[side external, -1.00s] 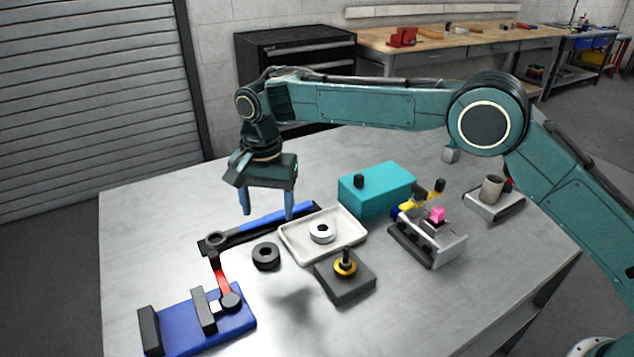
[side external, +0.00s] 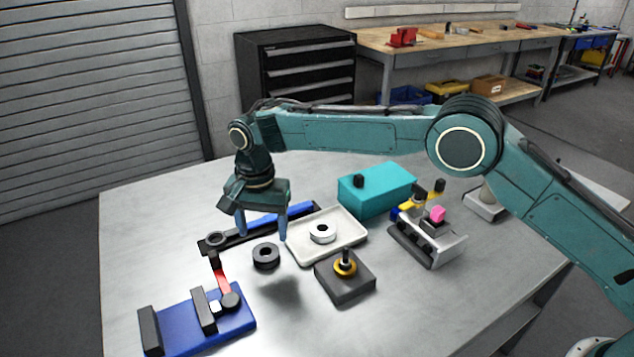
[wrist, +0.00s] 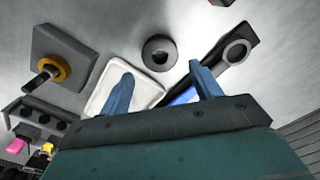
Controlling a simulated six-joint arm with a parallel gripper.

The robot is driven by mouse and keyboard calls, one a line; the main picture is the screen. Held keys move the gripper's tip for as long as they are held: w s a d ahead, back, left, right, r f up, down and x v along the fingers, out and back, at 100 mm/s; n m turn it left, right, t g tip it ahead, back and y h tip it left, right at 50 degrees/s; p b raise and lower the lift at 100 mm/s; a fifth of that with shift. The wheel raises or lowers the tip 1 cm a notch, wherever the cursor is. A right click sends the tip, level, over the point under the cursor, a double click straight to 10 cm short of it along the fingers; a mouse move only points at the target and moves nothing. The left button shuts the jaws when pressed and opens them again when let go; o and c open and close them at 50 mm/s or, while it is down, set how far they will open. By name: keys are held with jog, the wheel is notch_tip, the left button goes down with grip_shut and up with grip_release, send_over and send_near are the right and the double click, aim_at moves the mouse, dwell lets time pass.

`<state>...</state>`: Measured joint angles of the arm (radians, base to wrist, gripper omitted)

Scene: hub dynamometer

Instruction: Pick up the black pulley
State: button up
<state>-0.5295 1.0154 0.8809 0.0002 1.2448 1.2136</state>
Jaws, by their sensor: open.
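The black pulley (side external: 266,255) is a dark ring with a central hole. It lies flat on the metal table, left of the white tray. In the wrist view the pulley (wrist: 159,53) lies beyond the fingertips, between their two lines. My gripper (side external: 262,238) is open and empty, pointing down above and slightly behind the pulley. Its two blue fingers are spread apart and also show in the wrist view (wrist: 160,76). No finger visibly touches the pulley.
The white tray (side external: 345,252) holds a white ring (side external: 322,233). A dark block with a post and orange ring (side external: 344,267) stands in front of it. A black-and-blue wrench-like tool (side external: 217,240) lies behind the pulley. A blue fixture (side external: 180,330) is front left; a teal box (side external: 378,190) is behind.

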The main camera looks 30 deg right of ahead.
aim_at(265, 247)
jog(key=shift+f, duration=3.1)
jog(key=c, duration=0.7)
jog(key=shift+r, duration=0.1)
jog(key=shift+r, duration=0.1)
notch_tip(265, 247, up, 8)
